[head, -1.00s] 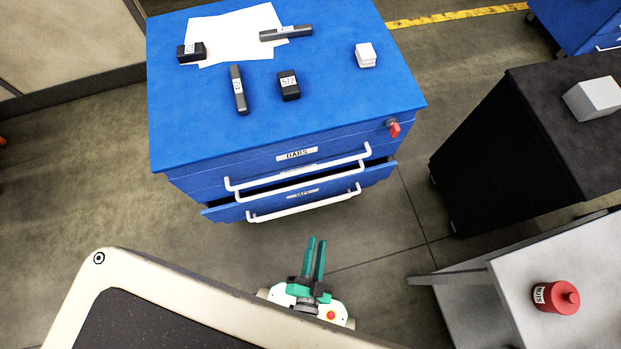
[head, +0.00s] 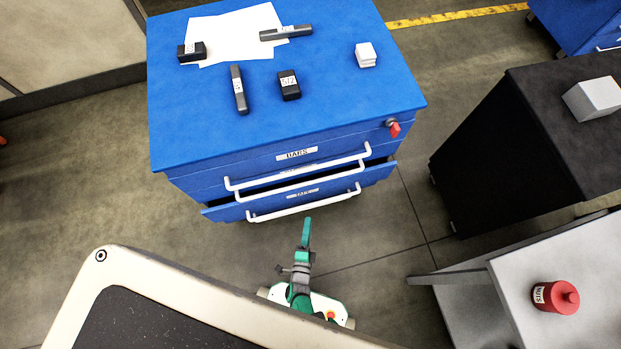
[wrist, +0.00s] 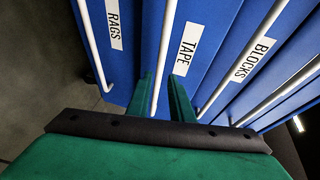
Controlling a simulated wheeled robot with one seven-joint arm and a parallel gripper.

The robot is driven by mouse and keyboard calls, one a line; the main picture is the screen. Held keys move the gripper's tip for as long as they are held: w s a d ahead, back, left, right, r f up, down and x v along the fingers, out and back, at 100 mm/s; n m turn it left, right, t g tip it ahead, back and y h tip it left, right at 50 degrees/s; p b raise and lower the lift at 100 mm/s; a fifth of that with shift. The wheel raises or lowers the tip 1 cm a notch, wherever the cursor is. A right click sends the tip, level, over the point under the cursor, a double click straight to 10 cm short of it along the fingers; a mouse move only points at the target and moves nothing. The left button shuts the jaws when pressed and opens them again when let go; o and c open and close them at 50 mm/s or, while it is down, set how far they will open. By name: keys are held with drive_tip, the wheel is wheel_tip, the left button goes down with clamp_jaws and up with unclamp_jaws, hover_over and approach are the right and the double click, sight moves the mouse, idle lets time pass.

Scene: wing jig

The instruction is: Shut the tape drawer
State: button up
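The tape drawer (head: 350,187) is pulled partly out of the blue cabinet, low on its front, with a white bar handle (head: 305,206). In the wrist view, the TAPE label (wrist: 188,48) and the drawer's handle (wrist: 166,40) are straight ahead. My gripper (head: 307,222) is just in front of that handle in the head view, one finger hiding the other. In the wrist view, my gripper (wrist: 162,95) has its two green fingers apart with nothing held between them. The handle runs in line with the gap; I cannot tell whether the fingertips touch the drawer.
The blue cabinet (head: 210,120) carries papers, several dark blocks and a white block. The RAGS drawer (wrist: 117,60) and BLOCKS drawer (wrist: 240,75) flank the tape drawer in the wrist view. A black cabinet (head: 480,150) and a grey table (head: 510,260) stand right. Floor between is clear.

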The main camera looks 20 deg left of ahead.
sight(311, 204)
drive_tip(key=x, duration=0.9)
drive_tip(key=shift+w+f, duration=0.1)
drive_tip(key=shift+w, duration=0.15)
drive_tip(key=shift+a, duration=0.1)
clamp_jaws()
